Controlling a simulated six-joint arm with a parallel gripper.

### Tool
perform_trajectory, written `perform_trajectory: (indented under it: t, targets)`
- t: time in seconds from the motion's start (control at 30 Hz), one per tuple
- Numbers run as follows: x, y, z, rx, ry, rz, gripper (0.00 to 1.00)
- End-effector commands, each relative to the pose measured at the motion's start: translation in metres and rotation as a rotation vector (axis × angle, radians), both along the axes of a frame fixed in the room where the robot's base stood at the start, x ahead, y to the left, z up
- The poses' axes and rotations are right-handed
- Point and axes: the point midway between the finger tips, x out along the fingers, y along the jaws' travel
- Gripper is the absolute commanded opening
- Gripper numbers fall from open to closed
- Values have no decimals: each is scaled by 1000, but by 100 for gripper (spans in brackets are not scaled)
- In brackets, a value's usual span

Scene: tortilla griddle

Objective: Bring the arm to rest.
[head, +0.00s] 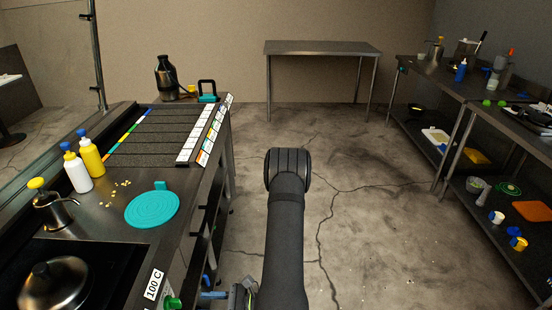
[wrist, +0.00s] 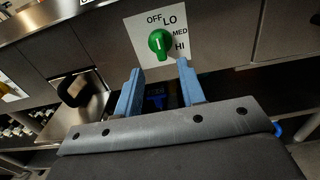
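My gripper (wrist: 160,67) shows two blue fingers standing apart with nothing between them. The fingertips point at the front panel of the griddle counter, just below a green knob (wrist: 159,42) in the wrist view. The knob sits on a white plate (wrist: 186,20) marked OFF, LO, MED and HI. In the head view my gripper (head: 216,295) is low in the picture, partly hidden by my arm, close to the right of the green knob (head: 172,302). I cannot tell whether a finger touches the knob.
The counter (head: 100,215) on the left holds a turquoise disc (head: 152,208), squeeze bottles (head: 76,172) and a domed lid (head: 54,283). A bare table (head: 320,48) stands at the back, and loaded shelves (head: 480,82) stand on the right. The floor between is clear.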

Motion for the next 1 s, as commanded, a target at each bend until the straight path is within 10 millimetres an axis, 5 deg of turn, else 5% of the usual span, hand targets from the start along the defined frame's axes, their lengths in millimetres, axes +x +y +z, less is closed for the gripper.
perform_trajectory:
  t: [0.83, 1.0]
  targets:
    - [0, -98, 0, -1, -2, -4, 36]
    - [-1, -77, 0, 1, 2, 4, 36]
